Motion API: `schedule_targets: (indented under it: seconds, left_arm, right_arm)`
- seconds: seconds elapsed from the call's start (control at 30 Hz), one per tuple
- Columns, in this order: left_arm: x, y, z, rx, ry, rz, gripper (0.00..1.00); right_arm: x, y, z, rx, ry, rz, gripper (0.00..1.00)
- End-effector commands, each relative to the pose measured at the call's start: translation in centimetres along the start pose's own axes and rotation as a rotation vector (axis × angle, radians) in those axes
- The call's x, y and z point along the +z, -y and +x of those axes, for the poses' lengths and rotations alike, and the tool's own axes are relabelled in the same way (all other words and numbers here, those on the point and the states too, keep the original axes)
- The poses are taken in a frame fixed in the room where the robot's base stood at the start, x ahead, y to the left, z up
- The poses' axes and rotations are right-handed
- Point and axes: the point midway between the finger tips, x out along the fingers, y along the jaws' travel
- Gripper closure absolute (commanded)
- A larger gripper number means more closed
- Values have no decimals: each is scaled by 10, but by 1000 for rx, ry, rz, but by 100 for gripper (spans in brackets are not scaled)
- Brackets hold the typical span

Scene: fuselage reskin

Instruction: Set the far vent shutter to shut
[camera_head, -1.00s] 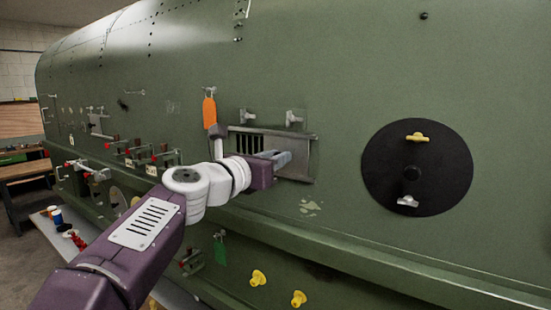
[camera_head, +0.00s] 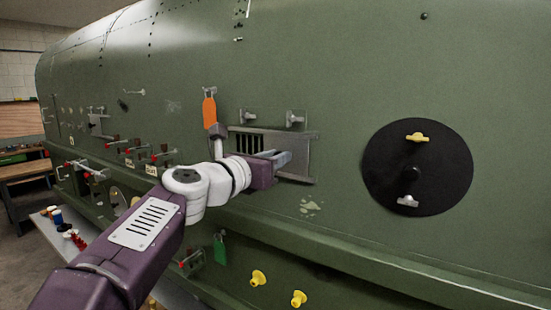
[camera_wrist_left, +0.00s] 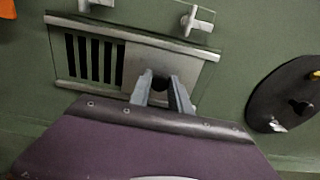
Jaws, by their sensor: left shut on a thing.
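A vent (camera_head: 247,143) with dark upright slots is set in the green fuselage side. Its metal shutter plate (camera_head: 300,143) lies between an upper and a lower rail. In the left wrist view the slots (camera_wrist_left: 90,60) show open at the left, and the plate (camera_wrist_left: 140,62) covers the right part. My left gripper (camera_head: 284,158) is at the plate. In the left wrist view its fingers (camera_wrist_left: 165,92) are shut on a dark knob (camera_wrist_left: 160,83) on the plate, partly hidden between them. My right gripper is not in view.
Two light turn-latches (camera_head: 248,116) (camera_head: 295,118) sit above the vent, with an orange tag (camera_head: 209,112) to their left. A black round panel (camera_head: 418,167) with a yellow latch is at the right. Red-tipped levers (camera_head: 130,150) line the left. A ledge (camera_head: 330,262) runs below.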

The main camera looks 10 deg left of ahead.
Motion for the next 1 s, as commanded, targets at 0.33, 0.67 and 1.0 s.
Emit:
schedule_targets:
  seconds: [0.33, 0.67, 1.0]
  left_arm:
    - [-1, -36, 1, 9, -3, -2, 100]
    - [2, -106, 0, 4, -1, -1, 100]
    - [1, -112, 0, 2, 2, 1, 100]
  right_arm:
    - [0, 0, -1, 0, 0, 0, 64]
    - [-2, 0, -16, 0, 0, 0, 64]
    - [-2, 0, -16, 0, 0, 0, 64]
